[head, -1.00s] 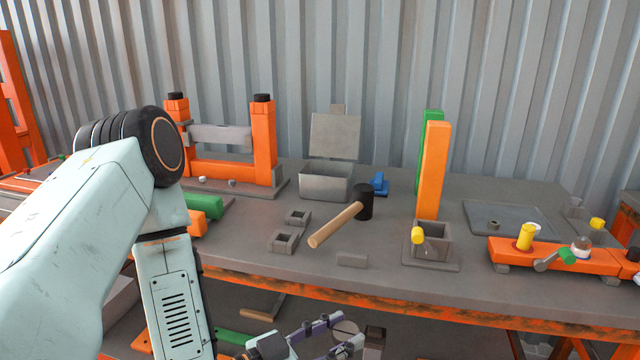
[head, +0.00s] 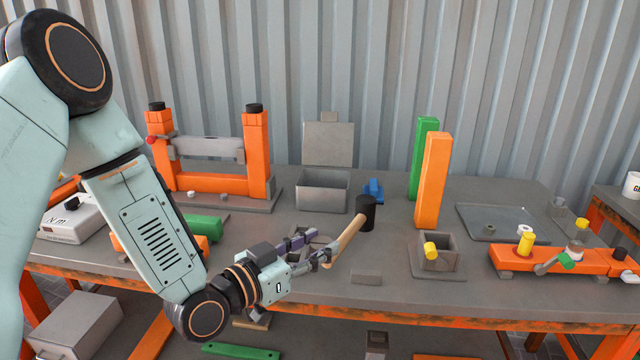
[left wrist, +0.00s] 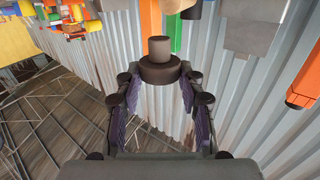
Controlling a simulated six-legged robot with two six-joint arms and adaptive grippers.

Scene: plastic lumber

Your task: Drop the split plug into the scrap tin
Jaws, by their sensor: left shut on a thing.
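My left gripper (head: 310,248) is shut on a dark grey stepped plug, a narrow round knob on a wider disc. The plug (left wrist: 158,66) shows between the fingertips in the left wrist view, with purple pads on both sides. In the head view it is small and partly hidden by the fingers, and any split in it cannot be made out. The gripper is over the front part of the bench, beside the mallet handle. An open grey metal tin (head: 322,192) with a raised lid stands farther back, apart from the gripper. My right gripper is not in view.
A mallet (head: 346,240) with a black head lies close to the gripper. An orange frame (head: 210,183) stands left of the tin. A blue piece (head: 373,189) is right of it. Orange and green posts (head: 432,180) rise farther right, near a grey socket block (head: 437,257).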

